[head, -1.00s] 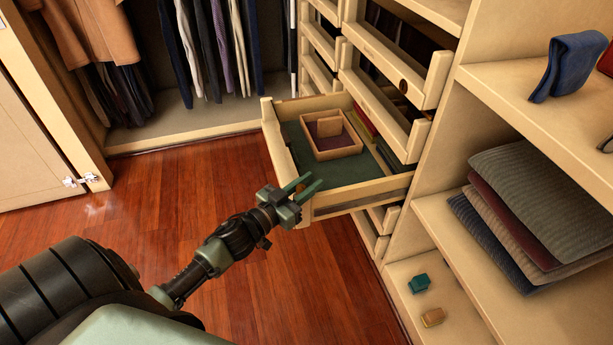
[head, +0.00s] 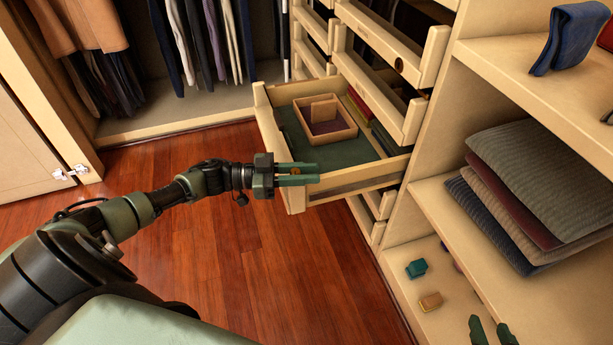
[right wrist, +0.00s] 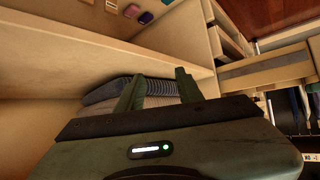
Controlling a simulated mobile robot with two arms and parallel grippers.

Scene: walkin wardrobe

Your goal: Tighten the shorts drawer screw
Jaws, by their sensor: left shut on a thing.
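The open drawer (head: 352,187) is pulled out of the light wood cabinet. It has a green lining, and a small open wooden box (head: 349,134) sits inside it. My left gripper (head: 300,174) is at the drawer's near left corner. It is shut on a small brown round piece (head: 295,171), which looks like the drawer screw; the fingers hide most of it. My right gripper shows only as two dark green fingertips (head: 492,333) at the bottom right of the head view. In the right wrist view its fingers (right wrist: 158,80) are apart with nothing between them.
More drawers (head: 390,45) stand above the open one. To the right are shelves with folded textiles (head: 540,180); a teal block (head: 416,268) and a tan block (head: 430,301) lie on the low shelf. Clothes hang at the back. The red wooden floor (head: 250,270) is clear.

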